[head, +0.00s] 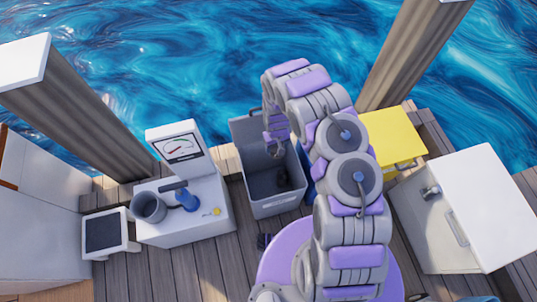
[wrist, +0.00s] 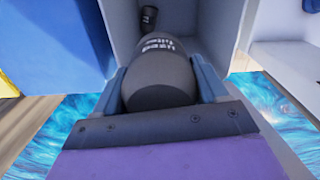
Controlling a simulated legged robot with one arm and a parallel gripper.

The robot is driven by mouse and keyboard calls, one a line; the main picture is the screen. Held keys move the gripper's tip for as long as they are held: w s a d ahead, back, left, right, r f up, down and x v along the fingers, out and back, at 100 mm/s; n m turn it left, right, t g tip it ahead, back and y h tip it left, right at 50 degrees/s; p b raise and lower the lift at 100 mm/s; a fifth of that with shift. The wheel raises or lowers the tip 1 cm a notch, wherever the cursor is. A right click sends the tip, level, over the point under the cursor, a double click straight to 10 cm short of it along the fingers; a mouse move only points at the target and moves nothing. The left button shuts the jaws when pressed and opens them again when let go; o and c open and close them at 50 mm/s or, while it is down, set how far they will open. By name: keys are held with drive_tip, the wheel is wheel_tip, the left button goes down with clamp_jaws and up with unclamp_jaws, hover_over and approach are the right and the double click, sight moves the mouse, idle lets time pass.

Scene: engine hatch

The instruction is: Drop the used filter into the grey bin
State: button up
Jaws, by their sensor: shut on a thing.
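My gripper (wrist: 160,84) is shut on the used filter (wrist: 160,72), a dark grey cylinder with white lettering, in the wrist view. The grey bin (head: 272,208) is open at the top and stands on the deck in the middle of the head view. My gripper (head: 276,148) is over the bin's opening there. The bin's pale inner wall (wrist: 122,28) shows beyond the filter in the wrist view. A small dark item with a white mark (wrist: 148,17) lies inside the bin. The filter is hard to make out in the head view.
A white bench (head: 185,225) with a gauge, a grey mug-like cup (head: 149,207) and a blue item (head: 187,199) stands left of the bin. A yellow box (head: 397,140) and a white cabinet (head: 470,205) stand to the right. Water lies beyond the deck edge.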

drive_tip(key=s+a+f+b, duration=0.3)
drive_tip(key=f+b, duration=0.2)
drive_tip(key=f, duration=0.5)
drive_tip(key=shift+a+n+b, duration=0.15)
drive_tip(key=shift+n+b, duration=0.15)
drive_tip(key=o, duration=1.3)
wheel_tip(320, 180, up, 17)
drive_tip(key=p, duration=0.7)
drive_tip(key=shift+p, duration=0.35)
drive_tip(key=shift+w+r, duration=0.1)
drive_tip(key=shift+r, duration=0.1)
